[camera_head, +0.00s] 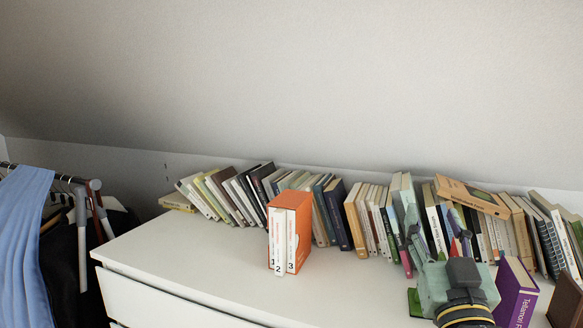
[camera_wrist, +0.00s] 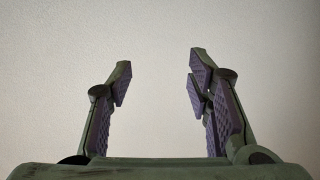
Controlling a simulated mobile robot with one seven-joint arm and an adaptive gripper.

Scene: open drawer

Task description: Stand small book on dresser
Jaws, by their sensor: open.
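The white dresser (camera_head: 200,262) has a long row of books along its back. I cannot tell for sure which one is the small book. A purple book (camera_head: 515,295) stands upright at the front right, just right of my gripper in the picture. An orange slipcase (camera_head: 303,228) with white numbered volumes stands upright near the middle. My gripper (camera_head: 436,228) is raised over the right part of the dresser, hiding some books behind it. In the wrist view my gripper (camera_wrist: 158,75) is open and empty, with only a plain pale surface beyond it.
Several books in the back row (camera_head: 375,217) lean, and a tan book (camera_head: 472,196) lies across others. A brown item (camera_head: 566,302) stands at the right edge. The dresser top is clear left of the slipcase. Clothes (camera_head: 35,215) hang at the left.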

